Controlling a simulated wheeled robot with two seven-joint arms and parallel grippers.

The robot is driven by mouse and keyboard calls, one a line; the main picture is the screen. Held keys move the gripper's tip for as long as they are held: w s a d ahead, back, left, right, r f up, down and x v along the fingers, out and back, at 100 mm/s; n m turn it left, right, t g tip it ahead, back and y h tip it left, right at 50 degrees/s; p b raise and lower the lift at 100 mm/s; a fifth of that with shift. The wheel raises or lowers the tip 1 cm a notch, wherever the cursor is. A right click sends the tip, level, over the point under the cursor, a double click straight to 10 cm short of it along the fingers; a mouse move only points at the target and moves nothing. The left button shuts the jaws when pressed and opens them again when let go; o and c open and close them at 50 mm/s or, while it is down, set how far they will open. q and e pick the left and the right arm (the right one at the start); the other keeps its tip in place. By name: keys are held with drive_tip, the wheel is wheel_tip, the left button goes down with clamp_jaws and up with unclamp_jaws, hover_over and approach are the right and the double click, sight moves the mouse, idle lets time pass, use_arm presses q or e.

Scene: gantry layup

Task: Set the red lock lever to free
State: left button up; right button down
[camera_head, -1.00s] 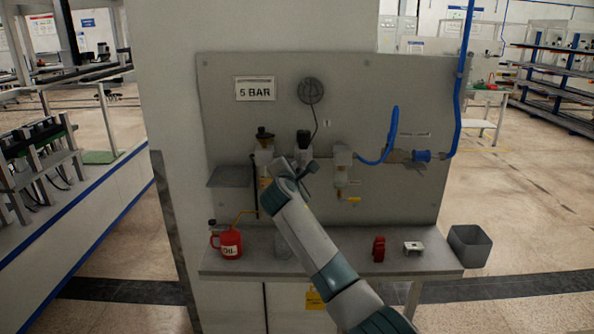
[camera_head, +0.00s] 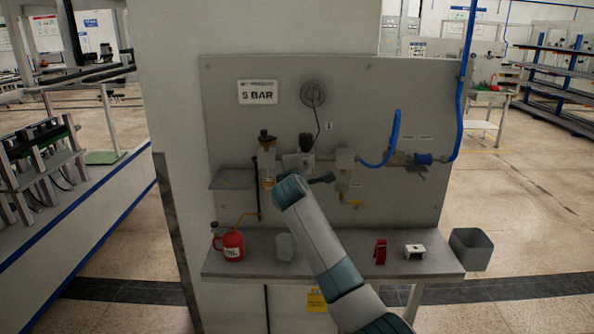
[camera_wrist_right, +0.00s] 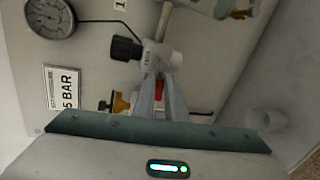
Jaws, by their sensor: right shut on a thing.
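In the right wrist view a small red lever (camera_wrist_right: 159,88) shows between the fingertips of my right gripper (camera_wrist_right: 160,95), just below the grey valve body (camera_wrist_right: 155,55) with its black knob (camera_wrist_right: 126,48). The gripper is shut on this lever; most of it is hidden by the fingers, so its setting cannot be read. In the head view my right arm reaches up to the same regulator (camera_head: 304,143) on the grey panel (camera_head: 400,90), and its wrist hides the lever. My left gripper is not in view.
A shelf (camera_head: 340,262) below the panel carries a red oil can (camera_head: 230,246), a clear cup (camera_head: 285,247), a red part (camera_head: 380,252) and a white block (camera_head: 414,251). A grey bin (camera_head: 470,249) is at right. A blue hose (camera_head: 393,135) and gauge (camera_head: 313,93) are on the panel.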

drive_tip(key=c, duration=1.8)
unclamp_jaws()
drive_tip(key=shift+s, duration=0.1)
drive_tip(key=b+v, duration=0.5)
drive_tip(key=v, duration=1.2)
drive_tip(key=shift+f, duration=0.1)
